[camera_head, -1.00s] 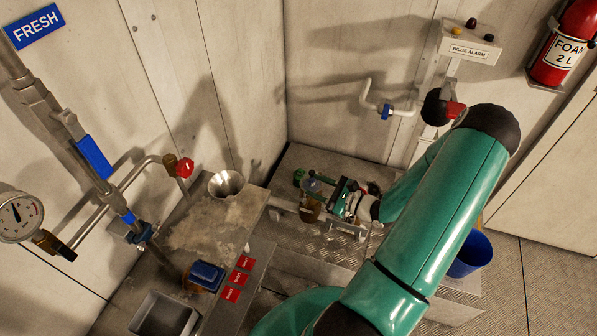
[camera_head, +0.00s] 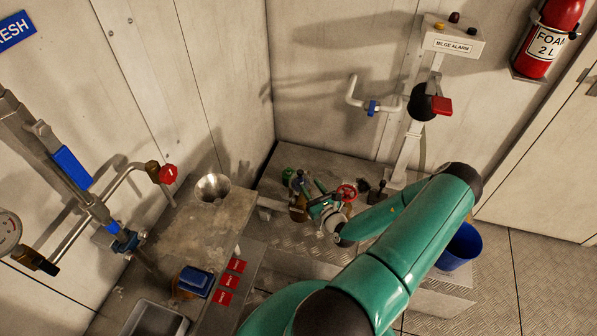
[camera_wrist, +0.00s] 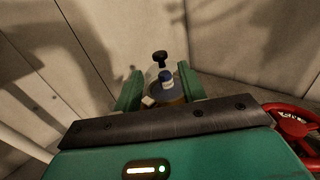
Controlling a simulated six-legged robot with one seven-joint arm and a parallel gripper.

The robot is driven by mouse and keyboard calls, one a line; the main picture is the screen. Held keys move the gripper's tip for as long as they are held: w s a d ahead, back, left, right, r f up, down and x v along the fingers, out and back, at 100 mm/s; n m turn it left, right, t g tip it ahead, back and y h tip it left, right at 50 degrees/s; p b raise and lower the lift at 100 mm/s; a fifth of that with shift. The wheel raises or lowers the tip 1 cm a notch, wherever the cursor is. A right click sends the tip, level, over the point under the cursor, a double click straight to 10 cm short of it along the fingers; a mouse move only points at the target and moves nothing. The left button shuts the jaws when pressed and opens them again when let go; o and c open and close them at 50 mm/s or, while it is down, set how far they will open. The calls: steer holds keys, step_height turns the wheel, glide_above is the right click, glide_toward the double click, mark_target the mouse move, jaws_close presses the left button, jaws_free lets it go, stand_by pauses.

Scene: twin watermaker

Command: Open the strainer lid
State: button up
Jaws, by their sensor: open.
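The strainer (camera_head: 298,213) appears to be the small amber-brown body on the far ledge, left of my gripper. In the wrist view an amber body (camera_wrist: 174,97) with a blue cap (camera_wrist: 166,79) and a black knob (camera_wrist: 160,57) behind it shows between my fingers. I cannot tell which of these parts is the lid. My gripper (camera_head: 312,203) is open in the head view, with its fingers pointing left toward the strainer. In the wrist view my gripper (camera_wrist: 158,90) has one finger on each side of the amber body; contact cannot be told. The palm hides the lower part.
A red handwheel (camera_head: 347,193) stands close by my gripper. A post with a red lever (camera_head: 441,106) rises behind. A blue bucket (camera_head: 460,246) stands at the right. Open floor lies farther right.

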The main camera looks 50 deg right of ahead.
mark_target(302, 174)
steer(key=x, duration=0.8)
steer(key=shift+w, duration=0.35)
steer(key=shift+c, duration=0.2)
jaws_close()
